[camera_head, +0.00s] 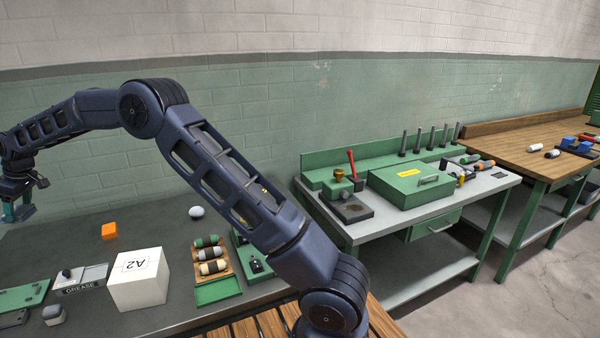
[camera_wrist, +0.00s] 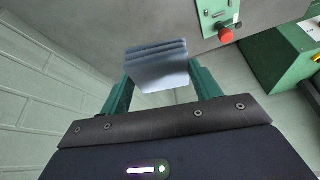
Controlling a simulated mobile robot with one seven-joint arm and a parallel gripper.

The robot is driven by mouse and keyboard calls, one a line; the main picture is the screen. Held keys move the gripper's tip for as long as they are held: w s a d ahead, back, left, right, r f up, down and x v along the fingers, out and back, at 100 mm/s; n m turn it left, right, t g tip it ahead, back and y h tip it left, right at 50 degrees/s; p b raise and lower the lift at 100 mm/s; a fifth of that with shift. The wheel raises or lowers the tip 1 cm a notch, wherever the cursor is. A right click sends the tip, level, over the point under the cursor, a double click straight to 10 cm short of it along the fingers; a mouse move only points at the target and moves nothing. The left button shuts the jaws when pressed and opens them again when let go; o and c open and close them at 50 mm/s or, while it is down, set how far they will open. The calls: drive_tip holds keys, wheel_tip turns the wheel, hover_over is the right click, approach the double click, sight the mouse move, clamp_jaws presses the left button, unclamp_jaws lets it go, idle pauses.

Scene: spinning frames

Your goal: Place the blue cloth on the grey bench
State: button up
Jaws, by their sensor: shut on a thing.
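My gripper (camera_head: 20,208) is at the far left of the head view, above the left end of a dark grey-topped bench (camera_head: 165,240) and partly cut off by the picture's edge. In the wrist view, its green fingers are shut on the blue cloth (camera_wrist: 157,66), a folded, layered grey-blue piece. The cloth is not clear in the head view. A second bench (camera_head: 415,215), with a light grey top and green frame, stands in the middle, right of my arm.
The dark bench holds an orange block (camera_head: 109,231), a white A2 box (camera_head: 139,279), a white ball (camera_head: 196,212) and a tray of rolls (camera_head: 211,258). A green case (camera_head: 410,183) sits on the middle bench. A wooden-topped bench (camera_head: 525,150) stands farther right. Bare dark surface shows around the orange block.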

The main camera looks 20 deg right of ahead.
drive_tip(key=w+d+f+m+t+h, duration=0.1)
drive_tip(key=w+d+m, duration=0.2)
drive_tip(key=w+d, duration=0.55)
drive_tip(key=w+d+m+t, duration=0.15)
drive_tip(key=w+d, duration=0.35)
drive_tip(key=d, duration=0.7)
drive_tip(key=w+d+f+m+h, duration=0.1)
drive_tip(key=w+d+m, duration=0.2)
drive_tip(key=w+d, duration=0.55)
drive_tip(key=w+d+m+h, duration=0.25)
drive_tip(key=d+m, duration=0.55)
drive_tip(key=d, duration=3)
drive_tip(key=s+d+m+h, duration=0.1)
drive_tip(key=s+d+m, duration=0.1)
drive_tip(key=d, duration=0.7)
drive_tip(key=s+d+m+h, duration=0.1)
drive_tip(key=s+d+m, duration=0.15)
drive_tip(key=d, duration=0.65)
drive_tip(key=m+g+h, duration=0.2)
drive_tip(key=m+g, duration=0.2)
drive_tip(key=m, duration=0.9)
hover_over(381, 207)
drive_tip(key=a, duration=0.2)
drive_tip(key=shift+h, duration=0.25)
wheel_tip(381, 207, down, 20)
drive_tip(key=shift+w+r, duration=0.1)
drive_tip(key=shift+r, duration=0.05)
